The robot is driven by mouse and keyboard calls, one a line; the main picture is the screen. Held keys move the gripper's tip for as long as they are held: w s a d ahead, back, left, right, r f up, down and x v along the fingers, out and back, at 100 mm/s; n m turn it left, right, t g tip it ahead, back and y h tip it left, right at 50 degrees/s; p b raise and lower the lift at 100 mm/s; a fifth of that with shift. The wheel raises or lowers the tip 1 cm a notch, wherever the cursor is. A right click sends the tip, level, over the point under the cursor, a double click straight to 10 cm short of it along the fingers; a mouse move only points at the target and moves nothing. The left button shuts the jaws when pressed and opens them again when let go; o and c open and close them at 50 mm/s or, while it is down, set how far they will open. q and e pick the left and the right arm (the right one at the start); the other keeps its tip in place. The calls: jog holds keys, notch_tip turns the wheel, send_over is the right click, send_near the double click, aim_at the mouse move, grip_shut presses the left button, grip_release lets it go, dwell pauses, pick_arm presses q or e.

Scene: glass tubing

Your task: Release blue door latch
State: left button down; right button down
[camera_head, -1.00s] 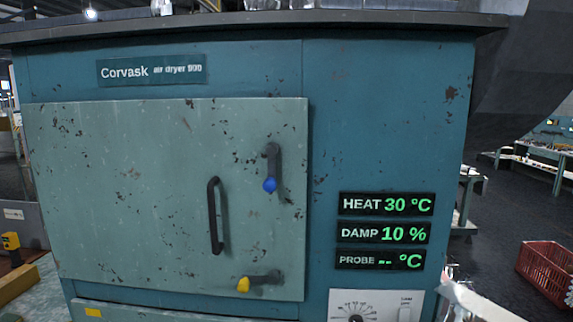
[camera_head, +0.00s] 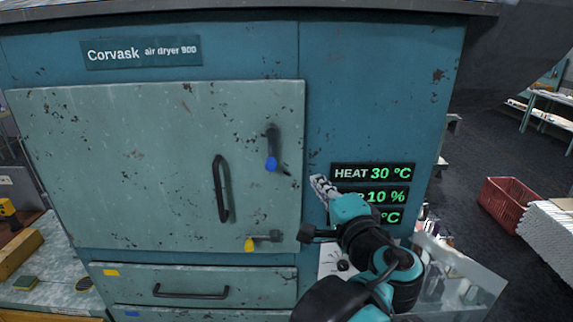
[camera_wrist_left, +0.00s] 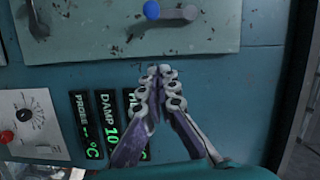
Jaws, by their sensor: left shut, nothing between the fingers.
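The blue latch is a dark lever on the dryer door (camera_head: 110,180), with a blue knob (camera_head: 272,164) hanging below its pivot. The blue knob also shows at the top of the left wrist view (camera_wrist_left: 151,10), with its grey lever running right. My left gripper (camera_head: 320,186) is to the right of the door, in front of the dark display panels and lower than the knob. In the left wrist view its fingertips (camera_wrist_left: 160,72) meet, empty, apart from the latch. My right gripper is not in view.
A yellow-knobbed latch (camera_head: 250,244) lies level below the blue one. A dark vertical door handle (camera_head: 221,188) stands left of them. A drawer (camera_head: 190,280) is beneath the door. A red crate (camera_head: 508,204) sits on the floor at right.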

pick_arm(q)
jog(key=p, duration=0.2)
send_near(271, 152)
jog(key=w+d, duration=0.4)
jog(key=d, duration=0.1)
jog(key=a, duration=0.1)
jog(key=a+f, duration=0.1)
jog(key=a, duration=0.2)
jog(key=shift+w+f+p, duration=0.3)
jog(key=shift+f, duration=0.1)
jog(key=shift+s+a, duration=0.1)
